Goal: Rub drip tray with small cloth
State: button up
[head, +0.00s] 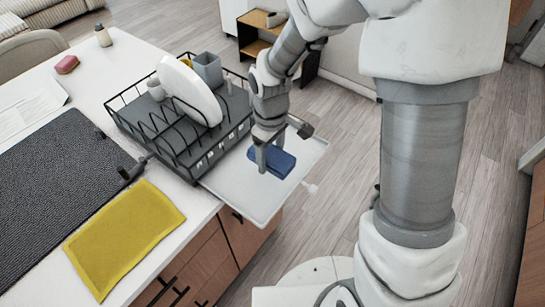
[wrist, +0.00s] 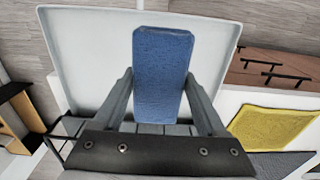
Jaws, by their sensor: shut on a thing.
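The small blue cloth (head: 278,161) looks like a thick folded block and is held in my gripper (head: 266,166). In the wrist view the blue cloth (wrist: 162,75) sits between the two fingers of my gripper (wrist: 162,90), which is shut on it. The light grey drip tray (head: 236,188) sticks out beyond the counter edge from under the dish rack. The cloth is over the right part of the tray; I cannot tell whether it touches the surface. The drip tray (wrist: 90,55) fills much of the wrist view behind the cloth.
A black dish rack (head: 180,160) holds a white plate (head: 190,92) and cups at the tray's left. A yellow cloth (head: 124,238) and a dark mat (head: 55,195) lie on the white counter. A red sponge (head: 67,64) and a bottle (head: 103,36) stand farther back.

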jog(key=shift+r+p, duration=0.55)
jog(key=shift+r, duration=0.55)
